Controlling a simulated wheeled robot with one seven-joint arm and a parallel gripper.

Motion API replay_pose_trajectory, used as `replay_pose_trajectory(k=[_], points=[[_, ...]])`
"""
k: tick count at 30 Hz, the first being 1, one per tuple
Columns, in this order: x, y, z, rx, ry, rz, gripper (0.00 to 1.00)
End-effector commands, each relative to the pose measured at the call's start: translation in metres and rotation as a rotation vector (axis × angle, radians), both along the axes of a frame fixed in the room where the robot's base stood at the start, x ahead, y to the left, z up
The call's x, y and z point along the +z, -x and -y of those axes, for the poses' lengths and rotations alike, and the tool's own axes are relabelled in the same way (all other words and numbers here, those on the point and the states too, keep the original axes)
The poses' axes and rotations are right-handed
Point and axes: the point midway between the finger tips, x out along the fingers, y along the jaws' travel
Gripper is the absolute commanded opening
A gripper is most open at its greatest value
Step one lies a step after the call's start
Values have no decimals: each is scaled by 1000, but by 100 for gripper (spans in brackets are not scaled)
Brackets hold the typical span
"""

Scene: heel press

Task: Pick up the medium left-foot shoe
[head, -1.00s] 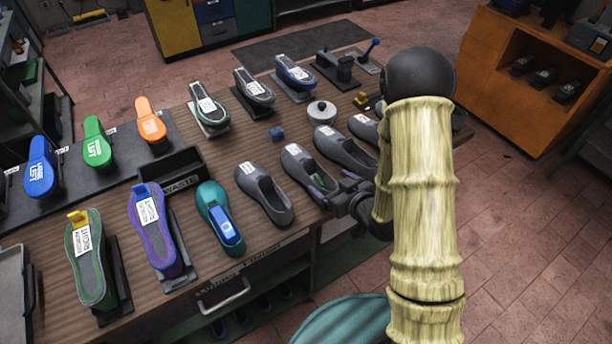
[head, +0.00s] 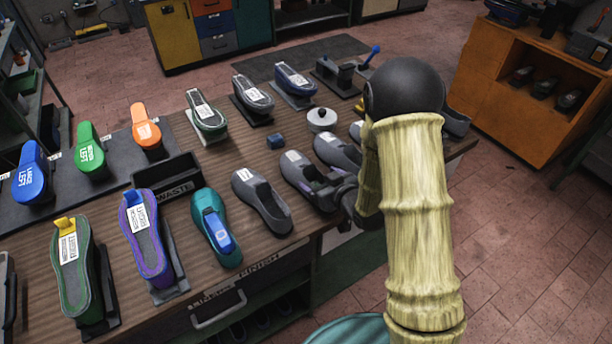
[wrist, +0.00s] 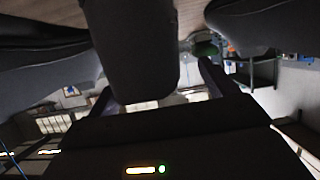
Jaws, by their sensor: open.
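Several grey shoes with white labels stand in a row at the right part of the bench. I cannot read their labels, so I cannot tell which is the medium left-foot one. My gripper (head: 334,184) is at the heel end of the second grey shoe from the left (head: 296,169), partly hidden by my arm. In the wrist view my gripper (wrist: 157,80) is open, with a dark shoe heel (wrist: 132,45) between its two fingers. I cannot tell whether they touch it. Another grey shoe (head: 255,195) stands to its left, and one more (head: 333,150) to its right.
Dark shoe sides flank the gripper closely in the wrist view, left (wrist: 45,60) and right (wrist: 265,25). A teal shoe (head: 207,205), a waste bin (head: 165,170) and a round white-lidded tin (head: 321,118) stand on the bench (head: 240,290). Open floor lies right of the bench.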

Motion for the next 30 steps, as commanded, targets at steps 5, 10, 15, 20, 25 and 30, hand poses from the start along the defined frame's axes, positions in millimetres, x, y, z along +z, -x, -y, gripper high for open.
replay_pose_trajectory(k=[5, 10, 15, 20, 25, 30], points=[[-3, -7, -5, 2, 0, 0, 85], [-3, -6, -5, 1, 0, 0, 85], [-3, -12, -8, 2, 0, 0, 85], [-5, -29, -16, 1, 1, -1, 85], [-14, -46, -27, 2, 1, 1, 85], [-19, -50, -29, 0, 1, -1, 85]])
